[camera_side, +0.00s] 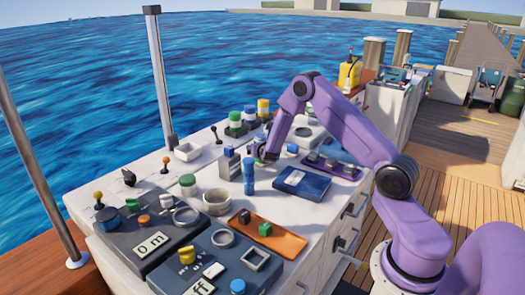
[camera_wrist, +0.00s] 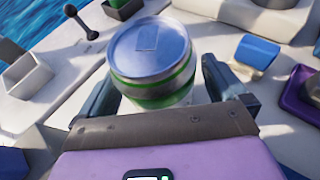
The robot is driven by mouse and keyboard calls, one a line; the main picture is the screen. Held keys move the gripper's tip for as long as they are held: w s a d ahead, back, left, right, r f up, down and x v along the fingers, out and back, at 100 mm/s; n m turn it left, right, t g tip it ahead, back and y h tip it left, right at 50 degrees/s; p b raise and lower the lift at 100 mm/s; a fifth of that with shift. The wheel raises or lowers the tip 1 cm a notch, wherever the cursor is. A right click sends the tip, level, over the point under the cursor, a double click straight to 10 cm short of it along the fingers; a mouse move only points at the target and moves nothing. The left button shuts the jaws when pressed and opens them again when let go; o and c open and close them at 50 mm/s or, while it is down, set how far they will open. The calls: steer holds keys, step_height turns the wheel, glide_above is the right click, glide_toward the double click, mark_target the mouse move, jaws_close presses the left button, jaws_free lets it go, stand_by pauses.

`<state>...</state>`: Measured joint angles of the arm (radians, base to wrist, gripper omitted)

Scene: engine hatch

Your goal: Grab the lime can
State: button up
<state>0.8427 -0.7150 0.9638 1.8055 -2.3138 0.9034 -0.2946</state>
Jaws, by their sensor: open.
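The lime can shows in the wrist view as a pale can (camera_wrist: 150,62) with green bands and a silver lid. It stands between the two dark fingers of my gripper (camera_wrist: 158,88), one on its left and one on its right. The gripper is open, and I cannot tell whether either finger touches the can. In the side view my gripper (camera_side: 264,154) is low over the white worktop. The can is hard to make out there, largely hidden by the gripper and arm.
A blue bottle (camera_side: 249,176) and a grey box (camera_side: 228,164) stand close to my gripper. Green, blue and yellow-topped containers (camera_side: 235,122) stand behind. A dark blue book (camera_side: 302,183) lies in front, near an orange tray (camera_side: 285,241). A blue-topped block (camera_wrist: 257,52) is right of the can.

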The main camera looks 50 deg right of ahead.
steer(key=shift+w, duration=0.1)
steer(key=c, duration=1.3)
steer(key=shift+c, duration=0.2)
steer(key=shift+r, duration=0.15)
